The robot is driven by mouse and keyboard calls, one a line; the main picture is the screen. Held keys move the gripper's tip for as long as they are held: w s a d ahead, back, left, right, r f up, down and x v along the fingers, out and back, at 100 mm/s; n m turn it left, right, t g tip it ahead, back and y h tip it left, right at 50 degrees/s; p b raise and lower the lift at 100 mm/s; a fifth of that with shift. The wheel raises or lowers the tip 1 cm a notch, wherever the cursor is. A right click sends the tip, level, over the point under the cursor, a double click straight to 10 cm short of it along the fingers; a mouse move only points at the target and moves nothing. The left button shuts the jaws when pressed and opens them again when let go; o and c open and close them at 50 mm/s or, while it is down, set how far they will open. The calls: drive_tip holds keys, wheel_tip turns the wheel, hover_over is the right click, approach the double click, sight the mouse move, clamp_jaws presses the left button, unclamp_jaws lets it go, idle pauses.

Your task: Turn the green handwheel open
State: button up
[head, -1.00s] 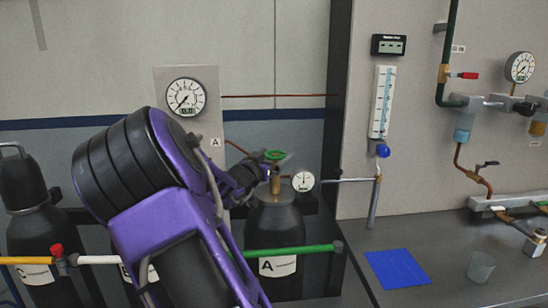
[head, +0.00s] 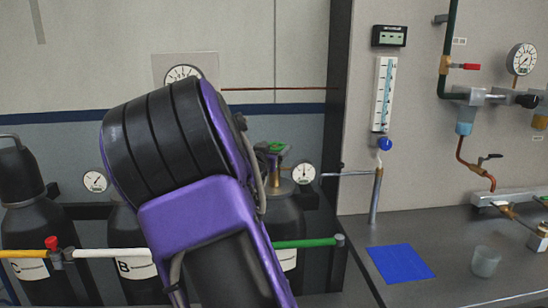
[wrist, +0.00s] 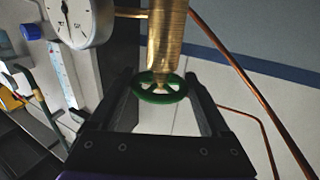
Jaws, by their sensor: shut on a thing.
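The green handwheel (head: 277,147) sits on the brass valve on top of the dark cylinder at the centre in the head view, partly covered by my arm. In the wrist view the handwheel (wrist: 158,98) is a spoked green ring at the end of the brass valve body (wrist: 167,40). My gripper (wrist: 161,82) has one finger on each side of the handwheel, shut on its rim. In the head view my purple and black arm hides the gripper. How far the wheel is turned cannot be told.
A round gauge (head: 303,173) sits right beside the valve. A green pipe (head: 305,243) crosses in front of the cylinder. A bench with a blue mat (head: 400,264) and a clear cup (head: 485,262) lies right.

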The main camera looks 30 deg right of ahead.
drive_tip(key=n+t+y+b, duration=0.2)
drive_tip(key=b, duration=0.1)
drive_tip(key=shift+s+d+f+t+y, duration=0.2)
drive_tip(key=shift+t+y, duration=0.1)
drive_tip(key=shift+y, duration=0.1)
drive_tip(key=n+t+y, duration=0.2)
drive_tip(key=n+y, duration=0.1)
drive_tip(key=y, duration=0.1)
drive_tip(key=shift+r, duration=0.2)
drive_tip(key=n+t+y+p, duration=0.1)
drive_tip(key=n+y, duration=0.1)
drive_tip(key=y, duration=0.1)
drive_tip(key=n+y+p, duration=0.2)
drive_tip(key=n+y, duration=0.1)
drive_tip(key=y, duration=0.1)
drive_tip(key=shift+d+r+t, duration=0.2)
drive_tip(key=shift+t, duration=0.2)
drive_tip(key=shift+w+a+f+n+g+y+p, duration=0.1)
drive_tip(key=shift+n+g+y+p, duration=0.15)
drive_tip(key=shift+n+y+p, duration=0.95)
drive_tip(key=shift+n+g+y+p, duration=0.25)
drive_tip(key=shift+n+y+p, duration=0.4)
drive_tip(key=shift+y, duration=1.05)
drive_tip(key=o, duration=1.2)
drive_tip(key=shift+f, duration=0.1)
